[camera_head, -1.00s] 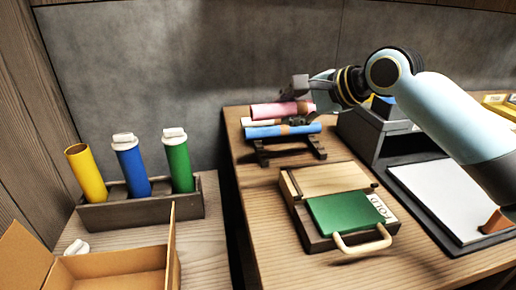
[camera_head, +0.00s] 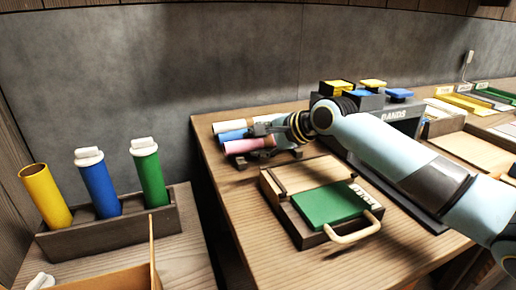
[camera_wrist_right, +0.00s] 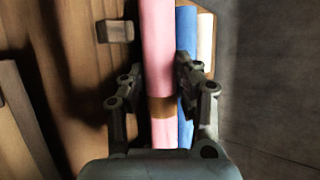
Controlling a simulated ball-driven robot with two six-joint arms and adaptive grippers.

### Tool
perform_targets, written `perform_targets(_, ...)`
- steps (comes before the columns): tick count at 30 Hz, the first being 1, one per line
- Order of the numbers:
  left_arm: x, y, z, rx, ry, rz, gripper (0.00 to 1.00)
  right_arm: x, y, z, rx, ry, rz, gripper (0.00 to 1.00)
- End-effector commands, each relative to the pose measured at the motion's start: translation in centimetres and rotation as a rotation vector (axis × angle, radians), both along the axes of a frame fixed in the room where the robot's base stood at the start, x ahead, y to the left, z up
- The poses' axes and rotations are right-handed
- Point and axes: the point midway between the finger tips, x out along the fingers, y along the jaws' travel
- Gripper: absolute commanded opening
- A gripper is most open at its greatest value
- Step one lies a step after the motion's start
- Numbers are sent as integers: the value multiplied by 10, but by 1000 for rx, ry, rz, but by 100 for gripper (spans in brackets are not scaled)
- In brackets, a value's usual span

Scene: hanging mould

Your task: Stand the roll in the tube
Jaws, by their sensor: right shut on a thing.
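The pink roll (camera_head: 245,146) has a brown band around its middle and lies roughly level near the rack. My right gripper (camera_head: 268,135) is shut on it near the band. In the right wrist view the pink roll (camera_wrist_right: 158,45) runs between the two fingers (camera_wrist_right: 158,85). A blue roll (camera_head: 232,135) and a white roll (camera_head: 232,125) lie behind it. A yellow tube (camera_head: 45,196) with an open top stands in a dark holder at the left. Beside it a blue tube (camera_head: 99,187) and a green tube (camera_head: 149,177) have white caps on. My left gripper is out of view.
A wooden case (camera_head: 278,192) with a green panel and handle stands in front of the rolls. The dark tube holder (camera_head: 110,233) stands beyond a gap left of the table. An open cardboard box (camera_head: 110,279) and a loose white cap (camera_head: 40,281) are at lower left.

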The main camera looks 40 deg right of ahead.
Motion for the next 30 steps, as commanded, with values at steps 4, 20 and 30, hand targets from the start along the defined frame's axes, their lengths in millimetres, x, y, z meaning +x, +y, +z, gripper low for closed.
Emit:
perform_targets(4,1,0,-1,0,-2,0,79,0,0,-4,-1,-2,1,0)
perform_targets(20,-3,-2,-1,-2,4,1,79,0,0,-6,-2,-1,1,54)
perform_targets(30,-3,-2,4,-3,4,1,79,-11,-4,5,-5,-2,1,54)
